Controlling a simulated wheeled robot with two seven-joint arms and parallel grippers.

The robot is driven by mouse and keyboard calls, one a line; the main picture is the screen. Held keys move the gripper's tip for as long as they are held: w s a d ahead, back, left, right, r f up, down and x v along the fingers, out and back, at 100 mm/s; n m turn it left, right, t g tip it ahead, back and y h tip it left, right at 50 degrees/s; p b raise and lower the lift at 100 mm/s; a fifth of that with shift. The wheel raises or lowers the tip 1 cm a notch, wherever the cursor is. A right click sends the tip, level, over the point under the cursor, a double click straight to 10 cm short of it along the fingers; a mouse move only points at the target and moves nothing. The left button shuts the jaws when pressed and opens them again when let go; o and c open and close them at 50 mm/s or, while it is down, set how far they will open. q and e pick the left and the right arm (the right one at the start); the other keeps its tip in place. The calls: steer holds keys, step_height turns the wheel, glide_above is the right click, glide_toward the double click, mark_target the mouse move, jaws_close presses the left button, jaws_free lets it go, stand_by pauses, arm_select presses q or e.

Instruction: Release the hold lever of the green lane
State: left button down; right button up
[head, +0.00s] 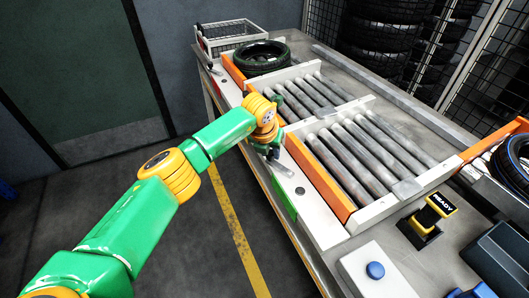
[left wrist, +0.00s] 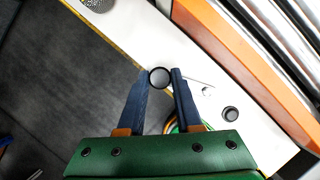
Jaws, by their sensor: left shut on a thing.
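My left gripper (head: 272,152) is over the white side rail (head: 290,168) of the conveyor's near lane, close to a green panel (head: 283,198) on that rail's side. In the left wrist view, my left gripper's dark blue fingers (left wrist: 164,82) are closed around a round grey knob with a dark rim (left wrist: 159,77), which looks like the top of the hold lever. A thin metal piece (left wrist: 200,87) lies on the rail beside it. The lever's lower part is hidden, and its tilt cannot be told. My right gripper is in neither view.
Steel rollers (head: 355,160) lie inside an orange guide (head: 318,178). A tyre (head: 262,57) lies at the far end near another lever (head: 211,67). A READY sign (head: 440,204) and blue button (head: 375,270) stand at the right. Floor left of the table is clear.

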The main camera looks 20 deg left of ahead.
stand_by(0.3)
arm_select(q)
steer(key=c, duration=0.6)
jaws_free()
steer(key=b+v, duration=0.1)
steer(key=v, duration=0.6)
